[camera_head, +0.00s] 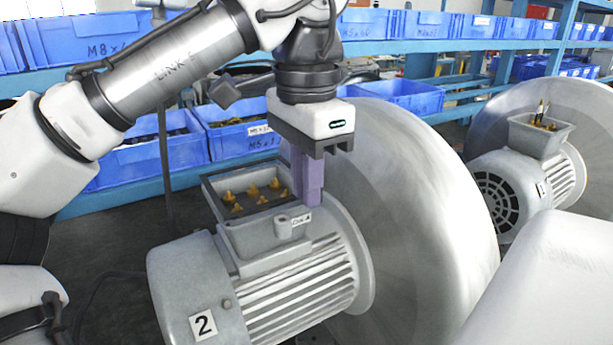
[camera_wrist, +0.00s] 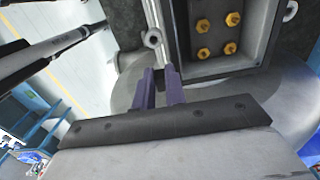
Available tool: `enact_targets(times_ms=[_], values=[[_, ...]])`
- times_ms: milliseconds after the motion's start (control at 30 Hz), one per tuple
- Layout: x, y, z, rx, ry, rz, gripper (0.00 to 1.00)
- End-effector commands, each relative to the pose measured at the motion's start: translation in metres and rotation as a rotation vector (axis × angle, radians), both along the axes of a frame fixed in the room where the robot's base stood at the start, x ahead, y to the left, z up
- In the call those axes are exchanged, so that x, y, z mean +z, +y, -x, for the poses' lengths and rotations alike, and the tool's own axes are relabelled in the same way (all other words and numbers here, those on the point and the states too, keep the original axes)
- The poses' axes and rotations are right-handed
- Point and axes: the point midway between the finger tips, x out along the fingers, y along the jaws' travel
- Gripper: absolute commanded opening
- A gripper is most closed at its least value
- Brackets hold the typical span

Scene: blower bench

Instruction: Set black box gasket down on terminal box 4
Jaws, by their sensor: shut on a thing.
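My gripper (camera_head: 307,200) has purple fingers pointing down at the right side of the open terminal box. It is shut on the black box gasket (camera_head: 236,164), a dark rectangular frame at the box's top. The fingers (camera_wrist: 160,88) also show in the wrist view, hiding the part of the gasket they grip. Terminal box 4 (camera_head: 262,238) is the grey box on the nearer motor, with a small label at its front right corner. Several brass terminals (camera_wrist: 217,36) show inside the frame. I cannot tell whether the gasket touches the whole rim.
The nearer motor (camera_head: 300,295) has a "2" label and a large grey blower housing (camera_head: 420,200) to its right. A second motor (camera_head: 510,185) with an open terminal box stands at the far right. Blue bins (camera_head: 235,135) fill shelves behind.

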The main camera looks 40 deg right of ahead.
Motion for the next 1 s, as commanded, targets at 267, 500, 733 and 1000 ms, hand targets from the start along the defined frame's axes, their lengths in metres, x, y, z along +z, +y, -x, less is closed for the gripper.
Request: enact_targets(times_ms=[267,500,733,1000], values=[[-0.004,0.0,0.0,0.0,0.0,0.0,0.0],[-0.006,0.0,0.0,0.0,0.0,0.0,0.0],[-0.009,0.0,0.0,0.0,0.0,0.0,0.0],[-0.011,0.0,0.0,0.0,0.0,0.0,0.26]])
